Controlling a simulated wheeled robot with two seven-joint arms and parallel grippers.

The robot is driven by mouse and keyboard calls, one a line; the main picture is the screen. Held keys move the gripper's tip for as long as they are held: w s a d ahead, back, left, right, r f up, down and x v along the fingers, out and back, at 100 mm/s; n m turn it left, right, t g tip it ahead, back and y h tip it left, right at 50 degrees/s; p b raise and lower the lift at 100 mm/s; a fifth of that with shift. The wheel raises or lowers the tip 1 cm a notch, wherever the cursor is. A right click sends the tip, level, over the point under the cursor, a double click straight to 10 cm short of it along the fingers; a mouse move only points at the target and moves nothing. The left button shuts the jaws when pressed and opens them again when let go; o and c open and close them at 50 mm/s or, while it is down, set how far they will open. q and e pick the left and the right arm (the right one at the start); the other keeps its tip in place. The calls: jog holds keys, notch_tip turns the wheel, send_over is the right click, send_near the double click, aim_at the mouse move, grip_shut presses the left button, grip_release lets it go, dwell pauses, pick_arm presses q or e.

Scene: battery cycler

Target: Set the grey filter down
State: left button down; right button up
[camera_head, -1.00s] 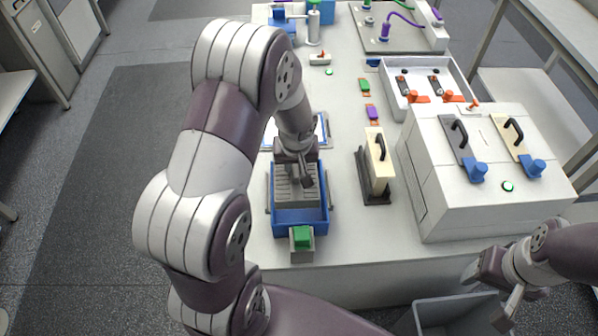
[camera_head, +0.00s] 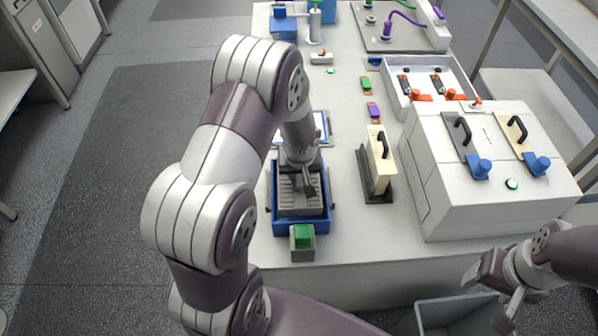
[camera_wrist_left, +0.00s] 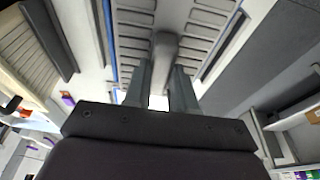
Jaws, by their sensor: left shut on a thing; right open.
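The grey filter (camera_head: 298,205) is a slatted grey block at the blue tray (camera_head: 301,227), near the table's front left. My left gripper (camera_head: 307,186) is above it, shut on its handle. In the left wrist view the fingers (camera_wrist_left: 160,92) close around the rounded grey handle (camera_wrist_left: 165,45), with slatted panels of the filter (camera_wrist_left: 133,38) on both sides. The filter lies within the tray's outline; I cannot tell whether it touches the bottom. My right gripper (camera_head: 498,287) is open and empty at the lower right, off the table's front edge.
A small block with a green top (camera_head: 303,235) stands at the tray's front. A cream panel with a black handle (camera_head: 378,165) stands to the right, beside a large white box (camera_head: 470,205). A grey bin (camera_head: 450,318) is below the table edge.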

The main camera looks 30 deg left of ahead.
pick_arm(q)
jog(key=c, duration=0.9)
grip_release()
jog(key=shift+c, duration=0.2)
